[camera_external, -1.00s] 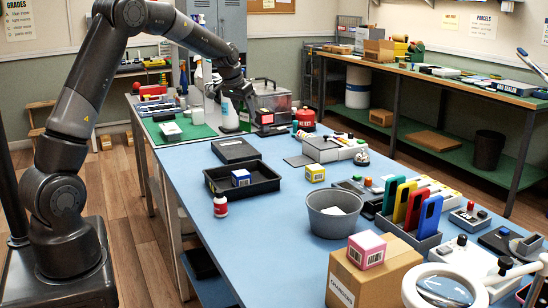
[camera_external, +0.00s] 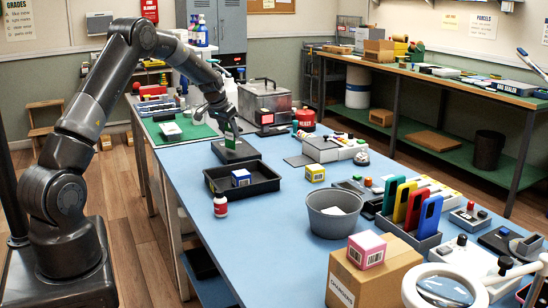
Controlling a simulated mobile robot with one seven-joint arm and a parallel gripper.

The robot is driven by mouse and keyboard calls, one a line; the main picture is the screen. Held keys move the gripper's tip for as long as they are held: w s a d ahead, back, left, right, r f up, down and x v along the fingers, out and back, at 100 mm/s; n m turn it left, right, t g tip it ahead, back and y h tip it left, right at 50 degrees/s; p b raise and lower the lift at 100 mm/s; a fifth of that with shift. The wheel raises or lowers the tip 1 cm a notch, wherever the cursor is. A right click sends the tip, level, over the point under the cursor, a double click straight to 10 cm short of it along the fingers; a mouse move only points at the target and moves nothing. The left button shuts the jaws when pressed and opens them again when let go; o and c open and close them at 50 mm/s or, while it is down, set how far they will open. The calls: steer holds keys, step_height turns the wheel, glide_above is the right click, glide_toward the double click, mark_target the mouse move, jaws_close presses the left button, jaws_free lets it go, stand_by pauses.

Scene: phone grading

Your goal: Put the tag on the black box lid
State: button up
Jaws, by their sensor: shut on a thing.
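The black box (camera_external: 246,153) lies flat on the blue table, just behind the black tray, with its dark lid facing up. My gripper (camera_external: 231,135) points down over the lid. It is shut on a small thin green piece, which I take to be the tag (camera_external: 231,143). The tag is held upright at the lid's upper left part. I cannot tell whether its lower edge touches the lid. The fingertips are small and partly merge with the dark lid.
A black tray (camera_external: 262,186) holding a small blue-and-white box (camera_external: 241,177) is in front of the black box. Blue table (camera_external: 270,230) is clear in front.

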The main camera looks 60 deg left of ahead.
steer(key=shift+f, duration=0.4)
steer(key=shift+f, duration=0.15)
steer(key=o, duration=0.9)
steer(key=shift+o, duration=0.2)
steer(key=v, duration=1.2)
steer(key=shift+s, duration=0.1)
